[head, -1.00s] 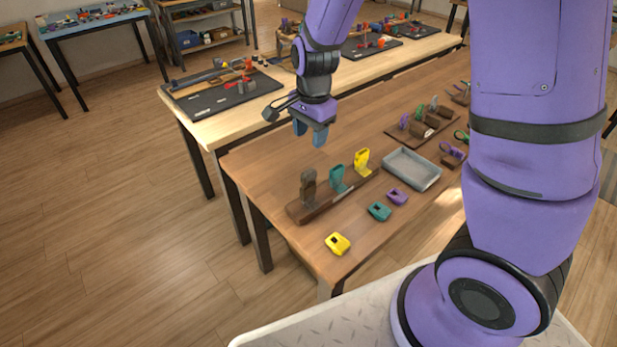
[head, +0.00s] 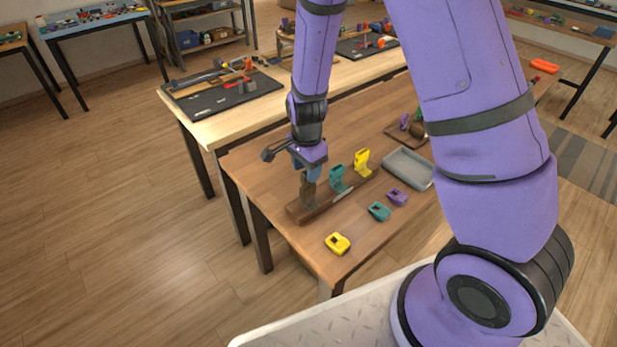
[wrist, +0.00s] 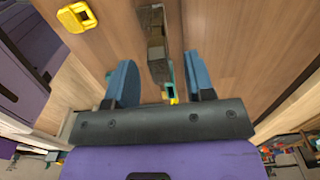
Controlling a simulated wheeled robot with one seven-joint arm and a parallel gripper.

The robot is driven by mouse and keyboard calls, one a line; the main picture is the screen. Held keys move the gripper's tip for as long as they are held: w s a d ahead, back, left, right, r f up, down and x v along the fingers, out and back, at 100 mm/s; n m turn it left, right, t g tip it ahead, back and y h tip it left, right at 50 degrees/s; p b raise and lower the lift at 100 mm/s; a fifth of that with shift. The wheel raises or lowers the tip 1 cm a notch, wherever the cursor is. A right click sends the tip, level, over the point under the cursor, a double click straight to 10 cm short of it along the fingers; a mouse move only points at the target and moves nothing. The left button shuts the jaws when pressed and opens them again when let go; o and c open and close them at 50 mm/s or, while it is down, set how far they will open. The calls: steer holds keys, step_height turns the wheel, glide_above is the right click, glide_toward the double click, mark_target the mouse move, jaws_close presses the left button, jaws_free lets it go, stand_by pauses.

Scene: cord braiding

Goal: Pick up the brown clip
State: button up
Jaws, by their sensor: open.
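The brown clip (head: 308,192) stands upright at the left end of a dark wooden rack on the table. My gripper (head: 307,172) is right above it, pointing down, with its blue fingers at the clip's top. In the wrist view, my gripper (wrist: 160,82) is open, with one finger on each side of the brown clip (wrist: 156,60). I cannot tell whether either finger touches it. My fingers partly hide the clip's top in the head view.
On the same rack (head: 332,203) stand a teal clip (head: 338,178) and a yellow clip (head: 362,160). Loose yellow (head: 338,243), teal (head: 379,211) and purple (head: 397,197) clips lie in front. A grey tray (head: 408,168) lies to the right.

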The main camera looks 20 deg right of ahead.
steer(key=shift+f, duration=1.75)
jaws_close()
steer(key=shift+r, duration=0.1)
